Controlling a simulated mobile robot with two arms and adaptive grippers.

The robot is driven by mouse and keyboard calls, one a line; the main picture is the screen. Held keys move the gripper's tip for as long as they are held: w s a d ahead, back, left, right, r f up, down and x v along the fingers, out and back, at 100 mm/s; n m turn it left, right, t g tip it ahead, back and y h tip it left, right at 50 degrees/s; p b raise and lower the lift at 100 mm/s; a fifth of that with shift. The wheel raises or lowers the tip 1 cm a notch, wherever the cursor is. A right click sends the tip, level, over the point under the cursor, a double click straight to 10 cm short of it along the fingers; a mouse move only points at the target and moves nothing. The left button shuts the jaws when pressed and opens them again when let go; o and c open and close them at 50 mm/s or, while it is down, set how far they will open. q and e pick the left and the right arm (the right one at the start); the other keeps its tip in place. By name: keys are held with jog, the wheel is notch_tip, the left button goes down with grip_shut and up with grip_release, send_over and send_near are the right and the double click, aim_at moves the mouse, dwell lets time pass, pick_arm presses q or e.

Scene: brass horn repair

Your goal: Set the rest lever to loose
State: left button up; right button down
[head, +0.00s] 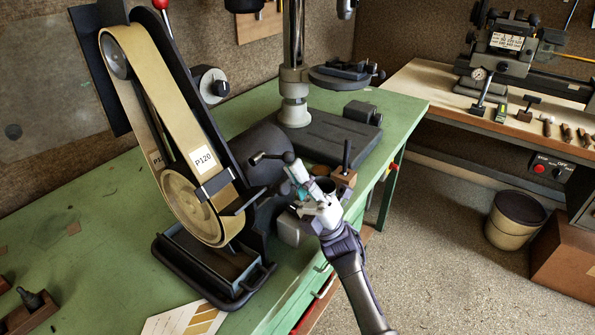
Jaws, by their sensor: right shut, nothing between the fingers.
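The belt grinder (196,130) stands on the green bench, its tan belt marked P120, with a black work rest (217,186) across the belt. A small dark lever-like bar (268,156) sticks out to the right of the rest; I cannot tell for certain whether it is the rest lever, or which setting it has. My right gripper (291,168) is shut and empty beside the right end of this bar. Whether they touch is unclear. My left gripper is not in view.
A drill press with a dark base (325,136) stands behind. A wooden block with an upright black handle (347,156) is just right of my gripper. A red-knobbed lever (161,4) tops the grinder. The green bench (95,215) is mostly clear at left.

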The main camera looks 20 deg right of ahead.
jog(key=r+m+h+p, duration=0.1)
jog(key=h+p, duration=0.1)
jog(key=p, duration=0.2)
jog(key=r+m+t+h+p, duration=0.1)
jog(key=r+m+h+p, duration=0.1)
jog(key=h+p, duration=0.1)
jog(key=r+m+h+p, duration=0.2)
jog(key=h+p, duration=0.1)
jog(key=p, duration=0.2)
jog(key=shift+w+a+r+t, duration=0.2)
jog(key=shift+w+t, duration=0.05)
jog(key=shift+t, duration=0.05)
jog(key=shift+w+a+r+m+h+p, duration=0.1)
jog(key=shift+m+h+p, duration=0.2)
jog(key=shift+h, duration=0.1)
jog(key=shift+w, duration=0.15)
jog(key=shift+w+a+r+b, duration=0.35)
jog(key=shift+w+a+r, duration=0.2)
jog(key=shift+r, duration=0.15)
jog(key=shift+d+r, duration=0.1)
jog(key=shift+r, duration=0.15)
